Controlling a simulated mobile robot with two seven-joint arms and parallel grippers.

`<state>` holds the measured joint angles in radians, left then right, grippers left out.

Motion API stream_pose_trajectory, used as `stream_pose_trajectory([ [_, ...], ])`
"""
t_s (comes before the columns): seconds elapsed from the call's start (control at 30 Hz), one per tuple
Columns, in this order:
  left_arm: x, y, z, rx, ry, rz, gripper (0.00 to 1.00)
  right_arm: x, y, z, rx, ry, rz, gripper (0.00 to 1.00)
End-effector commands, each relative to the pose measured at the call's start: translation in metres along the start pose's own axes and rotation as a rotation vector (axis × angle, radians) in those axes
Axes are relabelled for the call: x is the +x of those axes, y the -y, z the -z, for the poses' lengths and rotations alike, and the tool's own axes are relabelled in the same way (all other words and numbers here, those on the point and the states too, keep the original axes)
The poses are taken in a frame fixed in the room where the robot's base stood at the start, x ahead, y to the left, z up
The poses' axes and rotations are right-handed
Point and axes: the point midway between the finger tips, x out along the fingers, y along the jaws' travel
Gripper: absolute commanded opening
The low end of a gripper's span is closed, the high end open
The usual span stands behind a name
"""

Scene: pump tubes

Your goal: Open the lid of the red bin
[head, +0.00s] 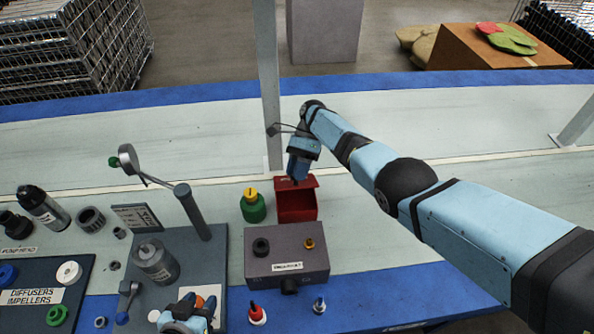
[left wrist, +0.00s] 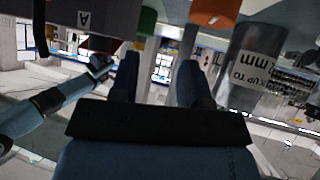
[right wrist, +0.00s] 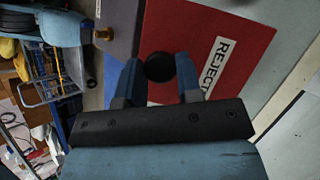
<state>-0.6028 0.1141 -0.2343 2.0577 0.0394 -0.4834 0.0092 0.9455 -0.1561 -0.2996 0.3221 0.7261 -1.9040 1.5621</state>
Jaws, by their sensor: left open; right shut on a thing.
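The red bin (head: 297,205) stands on the pale bench just behind the dark box. My right gripper (head: 296,180) reaches down to its top from behind. In the right wrist view the red lid (right wrist: 195,45) carries a REJECT label, and a round black knob (right wrist: 159,67) sits between my fingers. My right gripper (right wrist: 158,75) is shut on this knob. How far the lid is tilted I cannot tell clearly. My left gripper (head: 198,303) is open at the near edge, well left of the bin. Its parted fingers also show in the left wrist view (left wrist: 157,75).
A green container with a yellow top (head: 253,206) stands close left of the bin. The dark box (head: 262,264) with fittings is in front. A grey fixture plate (head: 215,262) with a post is to the left. A grey upright (head: 267,90) rises behind the bin.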

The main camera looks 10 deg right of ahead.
Motion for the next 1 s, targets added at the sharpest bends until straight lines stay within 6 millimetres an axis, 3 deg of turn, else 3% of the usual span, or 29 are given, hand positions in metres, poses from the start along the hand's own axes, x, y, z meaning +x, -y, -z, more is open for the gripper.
stream_pose_trajectory([
  [0.03,0.000,0.001,0.000,0.002,0.001,0.000,0.43,0.000,0.000,0.000,0.000,0.000,0.000,0.35],
  [0.13,0.000,0.002,-0.001,0.007,0.002,0.000,0.43,0.000,0.000,0.000,0.000,0.000,0.001,0.58],
  [0.47,0.000,0.004,-0.007,0.014,0.011,0.000,0.43,-0.003,0.001,0.000,0.000,-0.001,0.002,0.59],
  [0.8,0.010,0.001,-0.013,0.019,-0.014,-0.001,0.43,-0.052,0.002,0.001,-0.001,0.000,0.004,0.59],
  [1.0,0.013,-0.001,-0.013,0.027,-0.033,-0.004,0.43,-0.071,0.002,0.001,0.000,-0.001,0.002,0.59],
])
